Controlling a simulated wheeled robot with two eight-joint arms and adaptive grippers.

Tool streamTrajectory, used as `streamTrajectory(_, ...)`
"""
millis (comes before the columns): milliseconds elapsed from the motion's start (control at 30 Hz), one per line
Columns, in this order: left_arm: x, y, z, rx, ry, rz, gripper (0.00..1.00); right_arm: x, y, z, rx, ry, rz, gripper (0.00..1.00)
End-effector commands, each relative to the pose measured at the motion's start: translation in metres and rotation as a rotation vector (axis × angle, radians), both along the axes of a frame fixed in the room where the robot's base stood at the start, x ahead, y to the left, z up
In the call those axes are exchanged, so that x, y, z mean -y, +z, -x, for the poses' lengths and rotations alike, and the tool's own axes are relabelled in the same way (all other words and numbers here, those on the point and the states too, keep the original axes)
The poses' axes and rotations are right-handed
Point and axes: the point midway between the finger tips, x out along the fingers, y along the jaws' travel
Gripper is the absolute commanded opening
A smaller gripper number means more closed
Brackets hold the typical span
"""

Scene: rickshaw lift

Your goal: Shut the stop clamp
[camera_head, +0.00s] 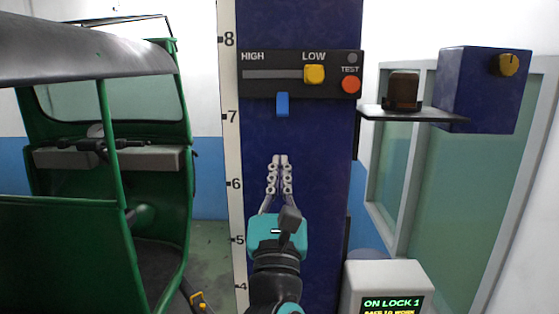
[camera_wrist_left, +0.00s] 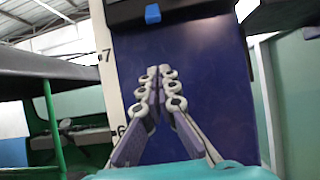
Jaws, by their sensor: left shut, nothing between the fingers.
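My left gripper (camera_head: 280,157) is shut and empty in front of the dark blue column (camera_head: 325,150), below the black control panel (camera_head: 258,88). In the left wrist view its fingers (camera_wrist_left: 160,70) meet at the tips. A small blue tab (camera_head: 282,104) hangs from the panel's lower edge, above and apart from the fingertips. The tab also shows at the top of the left wrist view (camera_wrist_left: 152,14). No part is labelled as the stop clamp, so I cannot tell which it is. My right gripper is not in view.
The panel has a yellow slider knob (camera_head: 314,74) at LOW and an orange TEST button (camera_head: 350,85). A green rickshaw (camera_head: 120,220) stands left. At right are a shelf (camera_head: 440,116) with a brown object (camera_head: 403,90), a blue box (camera_head: 480,95) and an ON LOCK 1 display (camera_head: 392,303).

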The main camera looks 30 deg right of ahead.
Motion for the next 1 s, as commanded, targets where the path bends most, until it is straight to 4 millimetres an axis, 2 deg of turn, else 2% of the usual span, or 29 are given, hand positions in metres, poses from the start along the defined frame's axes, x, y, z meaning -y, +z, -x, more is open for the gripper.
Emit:
streamTrajectory(100,0.011,0.016,-0.02,0.002,0.003,-0.001,0.0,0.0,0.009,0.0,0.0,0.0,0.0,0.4)
streamTrajectory(367,0.036,0.044,-0.06,0.001,0.002,-0.001,0.0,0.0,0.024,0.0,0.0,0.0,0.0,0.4)
streamTrajectory(400,0.031,0.05,-0.05,0.0,-0.001,0.0,0.0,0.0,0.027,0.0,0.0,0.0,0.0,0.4)
streamTrajectory(600,0.021,0.062,-0.034,0.0,-0.001,-0.002,0.0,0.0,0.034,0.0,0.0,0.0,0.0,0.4)
streamTrajectory(1000,0.018,0.065,-0.03,0.0,0.0,-0.002,0.0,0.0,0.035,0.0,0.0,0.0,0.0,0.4)
